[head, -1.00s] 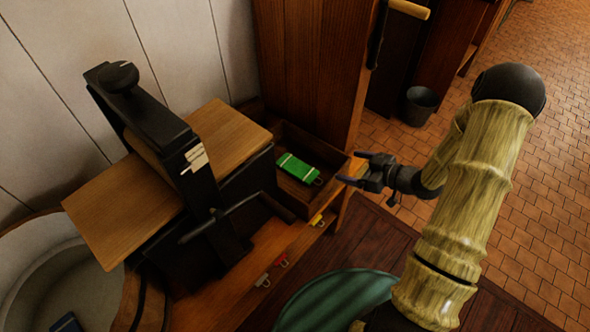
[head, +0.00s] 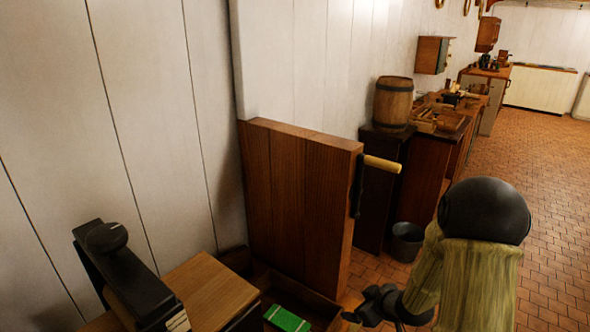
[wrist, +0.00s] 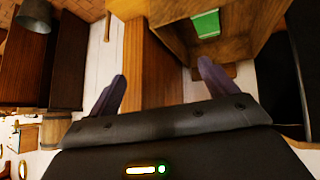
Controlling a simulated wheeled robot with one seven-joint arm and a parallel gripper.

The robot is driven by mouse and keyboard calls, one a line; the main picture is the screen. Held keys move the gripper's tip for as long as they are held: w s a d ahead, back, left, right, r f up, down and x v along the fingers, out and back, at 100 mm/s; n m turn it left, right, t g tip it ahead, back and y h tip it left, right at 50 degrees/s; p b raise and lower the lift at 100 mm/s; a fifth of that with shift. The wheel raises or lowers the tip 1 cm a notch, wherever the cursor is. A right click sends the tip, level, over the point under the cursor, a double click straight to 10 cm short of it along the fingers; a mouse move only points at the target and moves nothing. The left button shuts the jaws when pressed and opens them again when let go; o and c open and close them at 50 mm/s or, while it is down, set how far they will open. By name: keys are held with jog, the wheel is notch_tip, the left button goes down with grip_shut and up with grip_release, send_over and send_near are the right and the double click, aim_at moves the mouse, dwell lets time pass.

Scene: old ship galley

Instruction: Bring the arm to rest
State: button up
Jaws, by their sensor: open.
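My gripper (wrist: 160,88) is open in the wrist view, with its two dark fingers spread and nothing between them. In the head view my gripper (head: 352,318) is low in the picture, partly cut by the bottom edge, just right of an open wooden box (head: 318,303). My arm rises at the lower right, bent at its black joint. A green item (head: 287,318) lies in the box and is cut by the bottom edge. It also shows in the wrist view (wrist: 206,24).
A wooden partition (head: 300,190) with a handle (head: 382,164) stands behind the box. A black press (head: 120,270) and a wooden board (head: 205,290) are at the lower left. A dark bucket (head: 407,242) stands on the tiles. A barrel (head: 393,102) sits on a cabinet. Tiled floor at right is free.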

jog(key=s+a+r+m+g+h, duration=0.1)
jog(key=s+r+m+g+h, duration=0.25)
jog(key=s, duration=0.55)
jog(key=s+a+r+m+g+h, duration=0.1)
jog(key=s+r+m+g, duration=0.1)
jog(key=s+r+m, duration=0.45)
notch_tip(320, 180, up, 13)
jog(key=s+n+p, duration=0.2)
jog(key=p, duration=1.1)
jog(key=shift+s, duration=0.25)
jog(key=shift+a+f+t+y, duration=0.1)
jog(key=shift+t+y, duration=0.15)
